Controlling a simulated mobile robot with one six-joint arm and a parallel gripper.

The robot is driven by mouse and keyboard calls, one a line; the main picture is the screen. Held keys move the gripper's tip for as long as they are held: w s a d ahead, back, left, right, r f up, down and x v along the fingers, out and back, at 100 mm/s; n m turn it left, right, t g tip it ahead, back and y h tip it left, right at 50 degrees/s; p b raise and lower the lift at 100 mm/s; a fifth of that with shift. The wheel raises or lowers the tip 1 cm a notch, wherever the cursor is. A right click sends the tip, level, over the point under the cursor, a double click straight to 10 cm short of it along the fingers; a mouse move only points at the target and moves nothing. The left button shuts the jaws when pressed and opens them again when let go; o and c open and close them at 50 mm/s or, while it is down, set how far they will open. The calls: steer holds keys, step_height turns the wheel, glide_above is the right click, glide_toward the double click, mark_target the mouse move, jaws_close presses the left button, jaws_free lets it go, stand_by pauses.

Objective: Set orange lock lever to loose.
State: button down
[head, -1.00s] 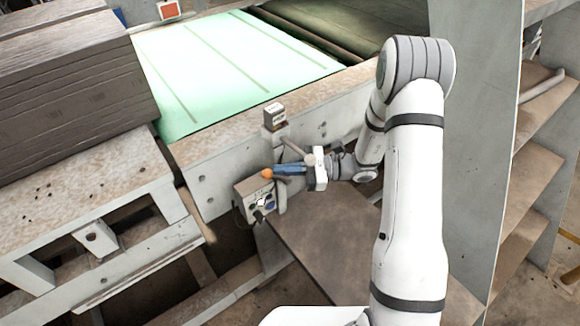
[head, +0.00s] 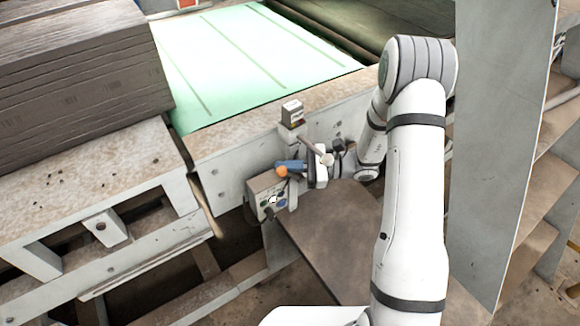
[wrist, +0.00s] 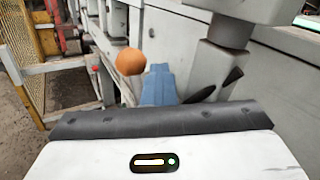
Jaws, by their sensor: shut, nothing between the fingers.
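The orange ball knob (head: 282,171) of the lock lever stands just above the grey control box (head: 267,190) on the machine's side. Its stem cannot be made out. My gripper (head: 286,166) has its blue fingers closed together and empty, with the tips right by the knob, partly behind it in the head view. In the wrist view the orange knob (wrist: 130,61) is just left of the blue fingertips (wrist: 158,72). Whether they touch cannot be told.
A small labelled box (head: 292,113) sits on a post above. A green belt (head: 250,60) lies behind, dark stacked boards (head: 80,80) at left, and a grey upright panel (head: 495,150) at right.

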mark_target(302, 179)
steer(key=c, duration=2.1)
jaws_free()
steer(key=shift+s+f, duration=0.2)
steer(key=shift+s, duration=0.15)
steer(key=shift+c, duration=0.2)
